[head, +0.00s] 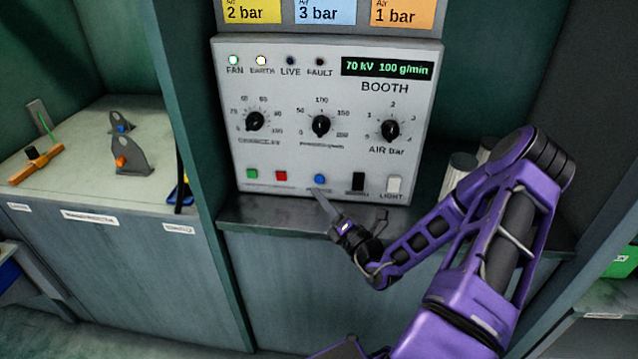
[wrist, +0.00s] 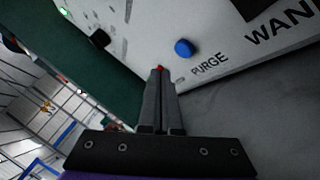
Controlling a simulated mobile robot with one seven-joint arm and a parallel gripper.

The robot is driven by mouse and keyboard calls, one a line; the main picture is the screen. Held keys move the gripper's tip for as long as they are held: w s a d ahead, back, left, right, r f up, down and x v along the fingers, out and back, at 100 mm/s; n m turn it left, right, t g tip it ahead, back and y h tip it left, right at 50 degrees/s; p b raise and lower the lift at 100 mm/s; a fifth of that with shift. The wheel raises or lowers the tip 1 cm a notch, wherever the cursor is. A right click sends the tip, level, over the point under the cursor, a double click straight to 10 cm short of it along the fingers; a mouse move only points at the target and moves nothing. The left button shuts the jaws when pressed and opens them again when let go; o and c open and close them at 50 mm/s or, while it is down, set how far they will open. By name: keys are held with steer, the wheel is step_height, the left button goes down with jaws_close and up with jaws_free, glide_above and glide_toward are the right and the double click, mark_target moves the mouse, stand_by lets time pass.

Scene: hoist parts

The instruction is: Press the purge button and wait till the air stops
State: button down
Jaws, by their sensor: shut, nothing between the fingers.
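The purge button (head: 319,179) is a round blue button low on the grey booth panel (head: 290,90). In the wrist view the blue button (wrist: 184,48) stands out from the panel beside the printed word PURGE. My gripper (head: 319,192) is just below it in the head view, fingers shut and empty. In the wrist view my fingertips (wrist: 160,72) are to the lower left of the button, apart from it. A bit of red, probably the red button, shows just past the fingertips. Nothing covers the blue button in either view.
Green (head: 252,174) and red (head: 281,176) buttons sit left of the purge button. A black switch (head: 358,182) and a white LIGHT switch (head: 393,184) sit right. The display (head: 387,68) reads 70 kV 100 g/min. FAN and EARTH lamps are lit. A metal ledge (head: 270,213) runs beneath.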

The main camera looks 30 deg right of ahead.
steer(key=shift+w+d, duration=0.3)
steer(key=shift+w, duration=0.2)
steer(key=shift+w+d, duration=0.3)
steer(key=shift+w, duration=0.2)
steer(key=shift+w+d+r, duration=0.1)
stand_by(1.3)
steer(key=shift+w+d+p, duration=0.15)
steer(key=shift+w+p, duration=0.05)
steer(key=shift+p, duration=0.2)
steer(key=shift+w+d, duration=0.25)
steer(key=shift+w, duration=0.1)
stand_by(0.5)
stand_by(0.3)
steer(key=shift+s+a+p, duration=0.5)
steer(key=shift+s+p, duration=0.05)
steer(key=shift+s, duration=0.15)
steer(key=shift+s+a+p, duration=0.45)
steer(key=shift+s+a, duration=0.25)
steer(key=shift+s, duration=0.35)
steer(key=shift+s+a+p, duration=0.4)
steer(key=shift+s+a, duration=0.3)
steer(key=shift+s, duration=0.35)
